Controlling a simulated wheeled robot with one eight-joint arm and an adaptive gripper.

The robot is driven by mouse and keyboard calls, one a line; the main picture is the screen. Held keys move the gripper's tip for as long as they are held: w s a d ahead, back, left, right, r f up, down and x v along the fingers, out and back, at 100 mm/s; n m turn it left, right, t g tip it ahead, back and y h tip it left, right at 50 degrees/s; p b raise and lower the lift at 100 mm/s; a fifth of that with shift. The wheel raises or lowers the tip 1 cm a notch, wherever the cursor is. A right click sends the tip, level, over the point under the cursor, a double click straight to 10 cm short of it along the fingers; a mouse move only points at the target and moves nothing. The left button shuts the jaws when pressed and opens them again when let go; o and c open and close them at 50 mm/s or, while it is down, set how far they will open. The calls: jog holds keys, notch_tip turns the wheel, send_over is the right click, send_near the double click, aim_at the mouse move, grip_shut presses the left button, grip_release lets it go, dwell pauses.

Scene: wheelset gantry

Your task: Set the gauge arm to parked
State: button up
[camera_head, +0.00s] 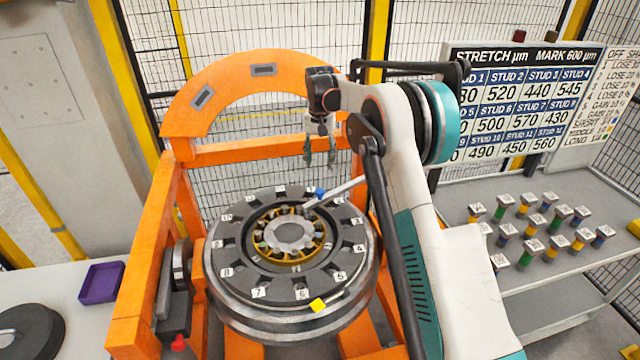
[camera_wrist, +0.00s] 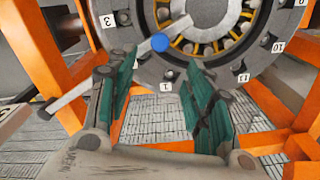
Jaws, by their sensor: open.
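A pale grey bar, which looks like the gauge arm (camera_head: 340,191), reaches from near the hub of the round wheel (camera_head: 227,300) out past its rim to the upper right. A blue knob (camera_head: 319,192) sits at the bar near label 1. In the wrist view the gauge arm (camera_wrist: 72,98) runs diagonally, partly hidden behind my left finger, with the blue knob (camera_wrist: 160,42) just beyond the fingertips. My gripper (camera_head: 319,152) is open and empty, above and behind the wheel's far edge. It also shows in the wrist view (camera_wrist: 160,78), apart from the knob.
An orange frame (camera_head: 140,250) with an arch (camera_head: 230,85) surrounds the wheel. Several studs (camera_head: 550,227) stand on the right table; a purple tray (camera_head: 101,283) lies left. Mesh fencing stands behind.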

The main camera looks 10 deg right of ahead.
aim_at(320, 191)
notch_tip(320, 191, down, 12)
jog(key=shift+f+p, duration=0.15)
jog(key=shift+p, duration=0.25)
grip_shut()
